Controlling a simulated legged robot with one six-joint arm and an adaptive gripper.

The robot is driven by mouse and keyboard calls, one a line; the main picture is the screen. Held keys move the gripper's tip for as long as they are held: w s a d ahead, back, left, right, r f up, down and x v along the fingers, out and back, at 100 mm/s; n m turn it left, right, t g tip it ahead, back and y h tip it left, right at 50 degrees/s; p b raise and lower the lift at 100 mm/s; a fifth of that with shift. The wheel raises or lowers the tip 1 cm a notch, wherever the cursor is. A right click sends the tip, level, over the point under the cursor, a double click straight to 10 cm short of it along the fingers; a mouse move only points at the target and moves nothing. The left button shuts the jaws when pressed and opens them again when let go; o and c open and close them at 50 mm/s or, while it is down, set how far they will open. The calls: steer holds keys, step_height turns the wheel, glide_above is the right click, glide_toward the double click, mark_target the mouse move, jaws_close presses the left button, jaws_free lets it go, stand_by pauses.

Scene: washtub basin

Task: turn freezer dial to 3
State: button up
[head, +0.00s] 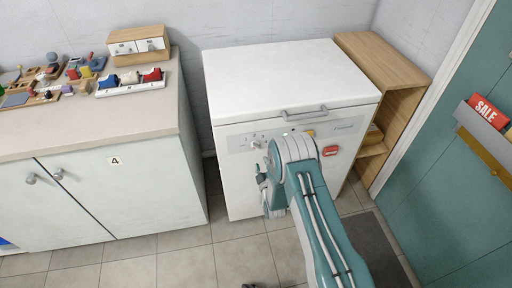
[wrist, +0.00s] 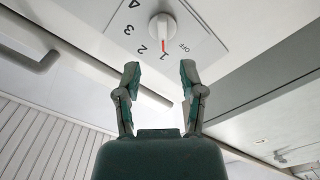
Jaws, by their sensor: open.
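The freezer (head: 285,75) is a white box with a closed lid and a control panel on its front. Its dial (wrist: 162,28) is a round white knob with a red mark, top middle in the wrist view. The red mark points at the 1. The 3 (wrist: 129,29) is printed to the left of the dial, and OFF is to the right. The dial also shows in the head view (head: 257,144), left of my arm. My gripper (wrist: 160,74) is open and empty, its fingertips apart and short of the dial. In the head view, my arm partly hides the gripper.
A lid handle (head: 304,114) sticks out above the panel. A wooden shelf (head: 385,60) stands right of the freezer. A counter (head: 80,128) with small items stands left across a narrow gap. A teal door (head: 455,180) is at the far right.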

mark_target(256, 149)
steer(key=x, duration=0.5)
steer(key=a+x, duration=0.1)
steer(key=x, duration=0.2)
steer(key=shift+f, duration=0.1)
steer(key=shift+w+d, duration=0.15)
steer(key=shift+w, duration=0.3)
jaws_close()
